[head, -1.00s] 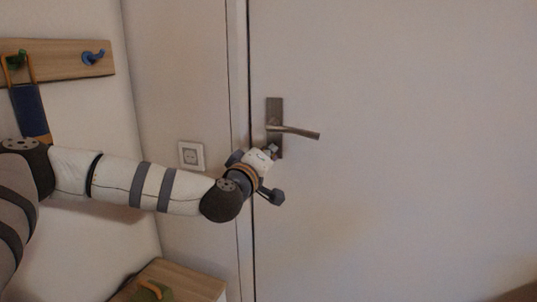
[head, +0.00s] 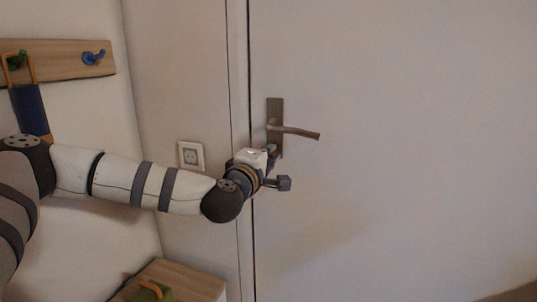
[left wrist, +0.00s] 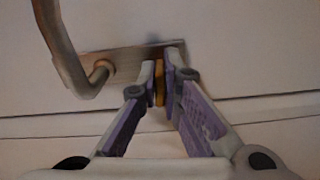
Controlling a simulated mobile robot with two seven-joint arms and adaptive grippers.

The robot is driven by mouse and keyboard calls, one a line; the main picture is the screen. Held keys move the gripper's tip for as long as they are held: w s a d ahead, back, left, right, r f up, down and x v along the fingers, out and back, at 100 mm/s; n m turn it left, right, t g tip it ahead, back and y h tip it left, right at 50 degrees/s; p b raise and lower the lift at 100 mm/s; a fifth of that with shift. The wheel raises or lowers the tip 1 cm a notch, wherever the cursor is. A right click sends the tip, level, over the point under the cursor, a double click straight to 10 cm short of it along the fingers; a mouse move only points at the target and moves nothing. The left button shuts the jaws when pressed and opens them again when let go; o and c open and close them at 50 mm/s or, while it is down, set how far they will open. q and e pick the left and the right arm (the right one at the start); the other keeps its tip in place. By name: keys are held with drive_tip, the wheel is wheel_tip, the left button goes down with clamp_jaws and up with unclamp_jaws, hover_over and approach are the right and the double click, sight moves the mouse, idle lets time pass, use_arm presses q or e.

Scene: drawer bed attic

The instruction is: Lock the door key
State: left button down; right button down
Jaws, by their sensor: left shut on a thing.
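The white door (head: 400,120) fills the right of the head view and looks closed in its frame. Its metal lock plate (head: 274,108) carries a lever handle (head: 300,132), which lies about level. My left gripper (head: 273,152) is at the lower end of the plate, below the handle. In the left wrist view its two fingers (left wrist: 160,72) are shut on a thin gold-coloured key (left wrist: 160,85), held at the end of the plate (left wrist: 130,62) away from the handle (left wrist: 60,45). The keyhole is hidden by the fingers. My right gripper is not in view.
A wall socket (head: 191,155) is left of the door frame, behind my left arm. A wooden hook rail (head: 60,65) with a hanging strap is at the upper left. A wooden cabinet (head: 195,280) stands at the bottom. The door's right side is clear.

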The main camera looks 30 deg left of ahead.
use_arm(q)
drive_tip(key=shift+n, duration=0.5)
drive_tip(key=c, duration=1.8)
unclamp_jaws()
drive_tip(key=shift+o, duration=0.2)
drive_tip(key=v, duration=1.2)
